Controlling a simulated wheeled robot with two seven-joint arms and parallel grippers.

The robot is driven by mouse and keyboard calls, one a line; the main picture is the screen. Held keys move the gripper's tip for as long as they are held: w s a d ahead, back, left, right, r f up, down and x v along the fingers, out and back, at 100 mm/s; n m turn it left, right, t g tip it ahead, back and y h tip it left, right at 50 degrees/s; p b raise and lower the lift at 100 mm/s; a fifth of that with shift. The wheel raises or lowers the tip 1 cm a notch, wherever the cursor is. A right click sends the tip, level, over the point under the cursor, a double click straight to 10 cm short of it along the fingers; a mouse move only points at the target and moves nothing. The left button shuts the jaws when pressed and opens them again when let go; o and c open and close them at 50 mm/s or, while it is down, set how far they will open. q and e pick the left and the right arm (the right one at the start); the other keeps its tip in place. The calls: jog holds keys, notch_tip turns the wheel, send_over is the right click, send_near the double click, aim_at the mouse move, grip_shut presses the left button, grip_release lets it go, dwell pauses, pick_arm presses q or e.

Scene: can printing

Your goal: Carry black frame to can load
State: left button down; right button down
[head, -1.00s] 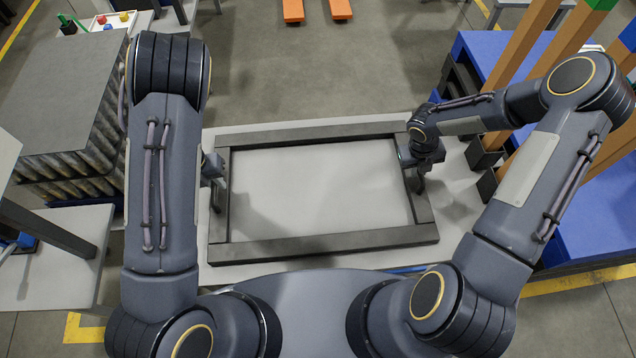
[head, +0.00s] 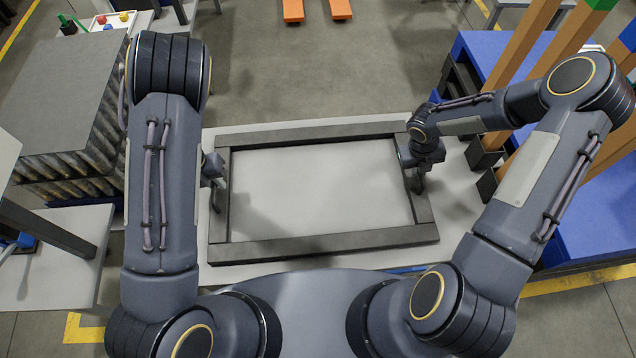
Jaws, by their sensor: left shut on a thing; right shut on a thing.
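The black frame (head: 320,246) is a rectangular dark frame in the middle of the head view, over a light grey table (head: 455,200). The table top shows through its opening. My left gripper (head: 217,195) is shut on the frame's left side bar. My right gripper (head: 416,180) is shut on the frame's right side bar. The frame looks level; I cannot tell whether it touches the table. My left forearm hides part of the area left of the frame. The can load is not clearly identifiable by name.
A stack of cans with a grey top sheet (head: 62,95) stands at the left. A grey side table (head: 62,265) is at the lower left. A blue pallet stack (head: 500,52) with wooden posts stands at the right. Open floor (head: 310,75) lies beyond the table.

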pick_arm(q)
jog(key=shift+r, duration=0.1)
pick_arm(e)
jog(key=shift+w+r, duration=0.1)
dwell(0.3)
